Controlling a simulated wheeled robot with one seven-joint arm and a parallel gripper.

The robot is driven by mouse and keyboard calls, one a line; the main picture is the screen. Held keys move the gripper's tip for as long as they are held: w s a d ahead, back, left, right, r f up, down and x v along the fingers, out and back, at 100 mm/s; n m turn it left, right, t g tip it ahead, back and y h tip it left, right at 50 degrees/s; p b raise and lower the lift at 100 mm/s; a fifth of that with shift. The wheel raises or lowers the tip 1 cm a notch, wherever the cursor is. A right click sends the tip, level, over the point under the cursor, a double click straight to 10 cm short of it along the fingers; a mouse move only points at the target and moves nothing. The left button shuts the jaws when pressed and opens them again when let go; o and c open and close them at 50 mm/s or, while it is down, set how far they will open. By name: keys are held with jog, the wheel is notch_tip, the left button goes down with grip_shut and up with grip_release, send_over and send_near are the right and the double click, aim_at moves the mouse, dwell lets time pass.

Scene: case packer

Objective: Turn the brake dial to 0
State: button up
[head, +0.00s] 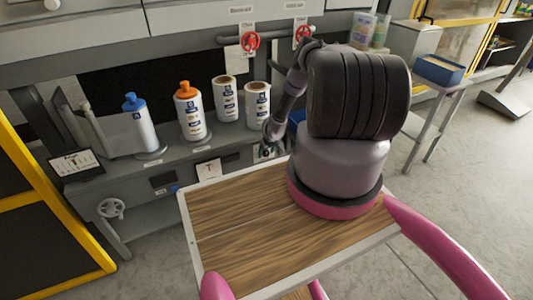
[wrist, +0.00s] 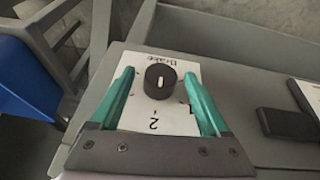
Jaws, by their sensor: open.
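The brake dial (wrist: 160,82) is a round black knob with a short white mark, on a white label plate (wrist: 138,118) that reads "Brake". A "1" and a "2" show on the near side of the plate; I cannot make out a 0. The white mark runs roughly up and down in the wrist view, and which end points is unclear. My gripper (wrist: 159,76) is open, with one teal finger on each side of the knob; contact is not clear. In the head view, my gripper (head: 267,150) is at the front of the grey machine, and the dial is not clearly visible there.
A black block (wrist: 284,122) sits right of the dial, and a blue bin (wrist: 22,75) is at the left. Several bottles and cans stand on the machine's shelf, including an orange-capped bottle (head: 191,112). Red valve wheels (head: 250,41) are above. A handwheel (head: 111,208) is lower left.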

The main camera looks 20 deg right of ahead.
grip_shut()
jog(key=shift+a, duration=0.15)
jog(key=shift+a+h, duration=0.2)
jog(key=shift+h, duration=0.5)
jog(key=n+h, duration=0.1)
jog(key=h, duration=0.2)
jog(key=shift+a, duration=0.2)
jog(key=h, duration=0.2)
jog(key=shift+f+n+t+h, duration=0.15)
jog(key=shift+n+t+h, duration=0.15)
jog(key=shift+h, duration=0.1)
jog(key=shift+a+f+n+t+h, duration=0.1)
jog(key=shift+n+t+h, duration=0.15)
jog(key=shift+h, duration=0.65)
jog(key=shift+a+f+n+t+h, duration=0.15)
jog(key=shift+n+h, duration=0.1)
jog(key=shift+h, duration=0.65)
jog(key=shift+d, duration=0.1)
